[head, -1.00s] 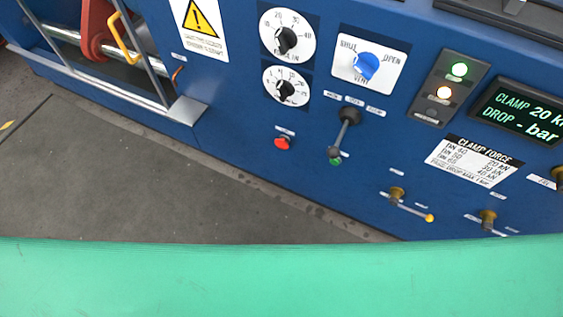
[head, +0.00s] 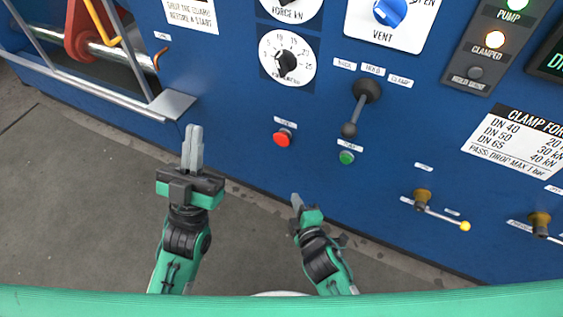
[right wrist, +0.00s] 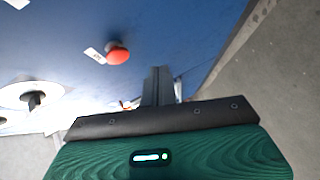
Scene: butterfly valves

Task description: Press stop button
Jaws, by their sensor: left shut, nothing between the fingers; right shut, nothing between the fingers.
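The red stop button (head: 282,138) sticks out of the blue panel under a small white label, which is too small to read. It also shows in the right wrist view (right wrist: 117,55), above and left of the fingers. My left gripper (head: 193,148) is shut and empty, pointing up the picture, left of the button and apart from it. My right gripper (head: 297,203) is shut and empty, below the button in the head view and apart from it. Its shut fingers also show in the right wrist view (right wrist: 158,85).
A green button (head: 347,158) and a black lever (head: 362,105) are right of the red button. Dials (head: 287,60) and a blue knob (head: 390,12) are above. A yellow-tipped valve handle (head: 440,212) projects at lower right. A metal ledge (head: 168,105) stands out at left.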

